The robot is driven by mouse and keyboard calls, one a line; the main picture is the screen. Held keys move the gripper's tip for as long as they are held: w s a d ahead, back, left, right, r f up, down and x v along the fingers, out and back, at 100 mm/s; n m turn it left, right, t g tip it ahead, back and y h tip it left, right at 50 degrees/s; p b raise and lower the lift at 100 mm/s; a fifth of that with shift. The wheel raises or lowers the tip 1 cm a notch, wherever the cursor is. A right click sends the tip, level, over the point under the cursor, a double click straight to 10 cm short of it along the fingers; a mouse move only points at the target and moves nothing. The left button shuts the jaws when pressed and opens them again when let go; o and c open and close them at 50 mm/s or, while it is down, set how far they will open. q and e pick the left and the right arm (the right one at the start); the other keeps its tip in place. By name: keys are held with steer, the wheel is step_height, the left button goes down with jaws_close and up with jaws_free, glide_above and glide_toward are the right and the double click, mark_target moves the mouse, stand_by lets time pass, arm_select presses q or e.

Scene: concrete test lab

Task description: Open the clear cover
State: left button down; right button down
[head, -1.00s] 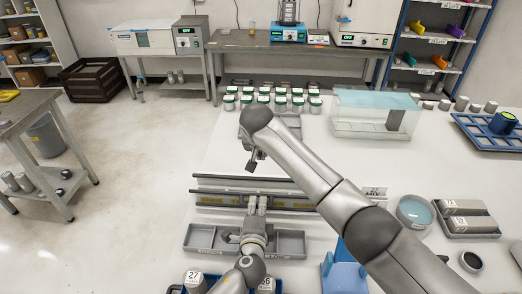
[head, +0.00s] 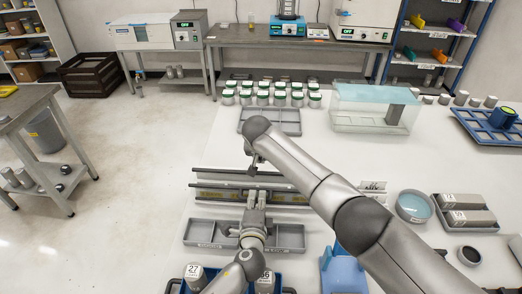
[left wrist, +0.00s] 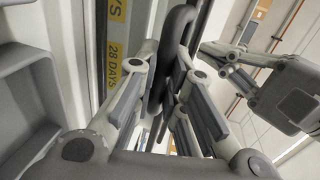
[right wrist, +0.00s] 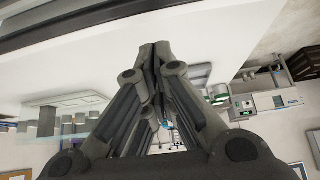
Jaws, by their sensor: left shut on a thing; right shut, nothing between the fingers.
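A long low fixture with dark rails (head: 290,188) and a yellow-marked strip lies across the white bench in the head view. In the left wrist view its yellow label (left wrist: 113,50) reads 28 DAYS. My left gripper (head: 256,194) is shut on a dark curved handle (left wrist: 178,45) beside that strip. The clear cover's sheet is hard to make out, and my right forearm hides part of the fixture's right side.
A grey tray (head: 205,233) lies in front of the fixture, and another grey tray (head: 285,127) behind it. Several green-lidded jars (head: 263,97) stand farther back. A clear box with a teal lid (head: 375,94) stands back right. Bench space between them is clear.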

mark_target(260, 172)
arm_select(q)
steer(key=shift+a+f, duration=0.1)
steer(key=shift+f, duration=0.15)
arm_select(e)
steer(key=shift+s+f, duration=0.2)
steer(key=shift+s, duration=0.4)
steer(key=shift+s+f, duration=0.15)
steer(key=shift+s, duration=0.4)
steer(key=shift+s, duration=0.2)
arm_select(q)
steer(key=shift+r, duration=0.1)
arm_select(e)
steer(key=shift+s, duration=0.75)
steer(key=shift+w, duration=0.1)
arm_select(q)
steer(key=c, duration=1.7)
jaws_free()
steer(key=shift+o, duration=1)
steer(key=shift+w, duration=0.2)
arm_select(e)
steer(key=shift+w+f, duration=0.1)
steer(key=shift+w, duration=0.15)
